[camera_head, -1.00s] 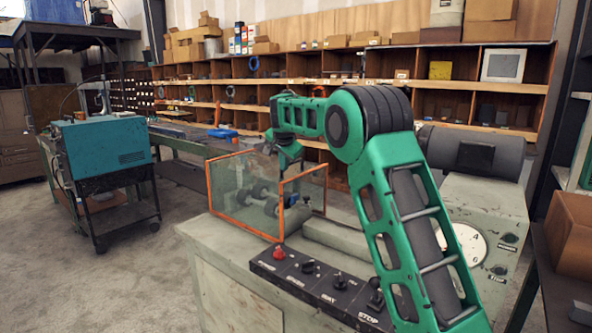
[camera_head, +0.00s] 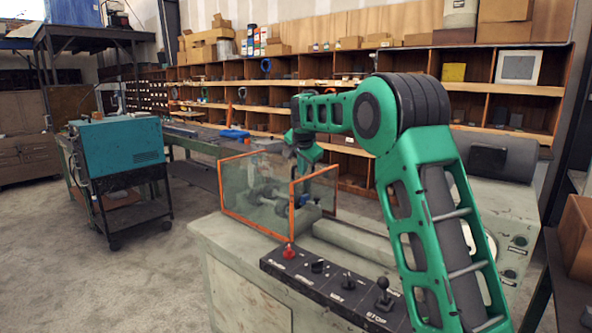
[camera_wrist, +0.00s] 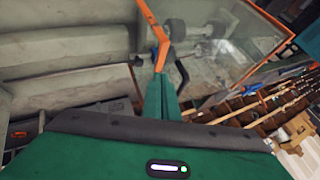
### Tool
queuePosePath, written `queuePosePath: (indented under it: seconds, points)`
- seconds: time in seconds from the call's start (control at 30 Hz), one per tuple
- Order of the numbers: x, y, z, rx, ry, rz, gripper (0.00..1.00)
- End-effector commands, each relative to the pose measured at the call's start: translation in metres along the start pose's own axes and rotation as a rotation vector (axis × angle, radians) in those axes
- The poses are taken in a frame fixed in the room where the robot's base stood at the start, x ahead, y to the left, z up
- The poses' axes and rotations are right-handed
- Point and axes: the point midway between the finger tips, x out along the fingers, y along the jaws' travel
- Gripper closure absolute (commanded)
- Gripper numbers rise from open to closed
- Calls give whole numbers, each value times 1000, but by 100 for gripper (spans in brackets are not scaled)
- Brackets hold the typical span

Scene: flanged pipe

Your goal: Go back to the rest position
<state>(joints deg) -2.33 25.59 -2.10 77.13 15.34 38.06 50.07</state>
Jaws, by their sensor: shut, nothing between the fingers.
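My gripper (camera_head: 303,194) hangs at the far end of my green arm, by the orange-framed clear guard (camera_head: 291,210) on the grey machine (camera_head: 240,248). The guard partly covers it in the head view. In the wrist view my gripper (camera_wrist: 166,92) shows as narrow green and dark parts, shut and empty, close to the orange guard edge in the picture. Grey rounded metal parts (camera_head: 266,190) lie behind the guard. They also show through the clear panel in the wrist view. I cannot tell whether they are the flanged pipe.
A control panel with a red knob (camera_head: 289,252) and levers runs along the machine's front edge. A teal box on a black cart (camera_head: 122,155) stands at left. Shelves (camera_head: 300,100) line the back wall. A cardboard box (camera_head: 577,240) is at right. The floor at front left is clear.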

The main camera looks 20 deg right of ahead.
Motion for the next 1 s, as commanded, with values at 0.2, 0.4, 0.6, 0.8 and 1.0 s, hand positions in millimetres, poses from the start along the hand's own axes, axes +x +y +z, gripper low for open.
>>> queuePosePath:
  seconds: [0.2,0.4,0.6,0.8,1.0]
  points:
    - [-50,-4,2,-1,1,-6,100]
    - [-80,-5,5,-4,-1,-5,100]
    - [-91,-4,6,-5,-3,-4,100]
    - [-97,13,2,-20,-7,16,100]
    - [-124,110,-3,-120,-57,121,100]
